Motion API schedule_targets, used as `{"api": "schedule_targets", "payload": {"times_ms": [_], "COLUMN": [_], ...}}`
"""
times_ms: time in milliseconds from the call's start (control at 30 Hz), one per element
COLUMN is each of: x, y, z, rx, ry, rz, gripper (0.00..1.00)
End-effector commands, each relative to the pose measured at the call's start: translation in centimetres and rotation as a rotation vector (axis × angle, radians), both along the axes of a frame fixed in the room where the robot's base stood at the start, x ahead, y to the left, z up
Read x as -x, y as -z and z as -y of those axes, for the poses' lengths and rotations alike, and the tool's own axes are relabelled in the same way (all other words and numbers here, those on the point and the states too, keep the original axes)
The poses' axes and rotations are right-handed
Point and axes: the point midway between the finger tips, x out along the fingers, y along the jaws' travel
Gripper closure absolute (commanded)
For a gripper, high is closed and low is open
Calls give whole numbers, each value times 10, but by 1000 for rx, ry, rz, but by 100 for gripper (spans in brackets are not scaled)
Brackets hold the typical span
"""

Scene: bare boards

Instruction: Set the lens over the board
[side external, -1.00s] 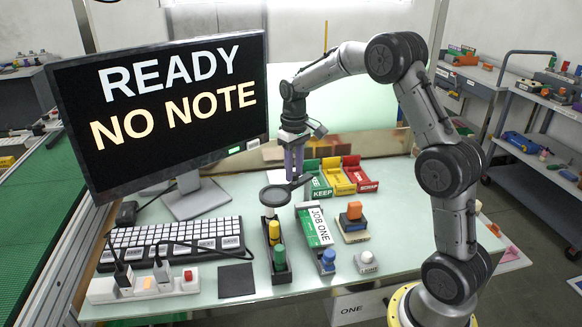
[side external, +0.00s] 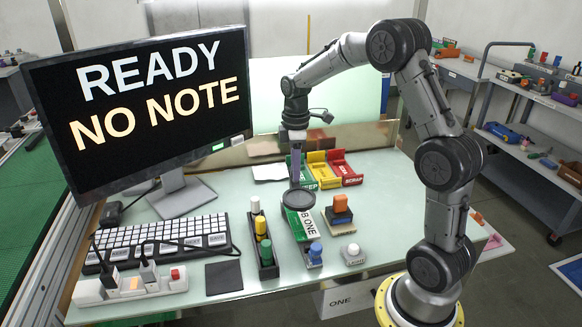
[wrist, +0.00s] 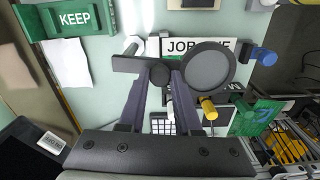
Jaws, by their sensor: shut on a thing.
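My gripper (side external: 295,182) is shut on the handle of the lens (side external: 299,197), a round grey disc in a black rim. In the wrist view the fingers (wrist: 160,76) grip the handle's dark hub, and the lens (wrist: 209,68) sticks out to the right. The green board (side external: 296,222) with a white JOB ONE label lies on the table. In the side view the lens overlaps the board's far part and hides some of it. In the wrist view the lens partly covers the JOB ONE label (wrist: 185,45). The lens appears held above the board; the gap is unclear.
A dark holder (side external: 268,270) with white, yellow and green pegs stands left of the board. Green, yellow (side external: 321,170) and red trays lie behind. A keyboard and monitor (side external: 150,110) fill the left.

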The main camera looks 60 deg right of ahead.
Motion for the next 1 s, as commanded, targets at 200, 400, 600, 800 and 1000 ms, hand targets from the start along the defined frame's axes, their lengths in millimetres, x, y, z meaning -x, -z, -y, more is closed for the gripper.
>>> {"api": "schedule_targets", "payload": {"times_ms": [200, 400, 600, 800, 1000], "x": [3, 4, 4, 5, 5], "y": [-3, -3, -3, -3, -2], "z": [3, 5, 5, 6, 5], "rx": [2, 2, 2, 3, 2], "ry": [-90, -126, -135, -135, -134], "rz": [5, 5, 5, 5, 3], "gripper": [100, 100, 100, 100, 38]}}
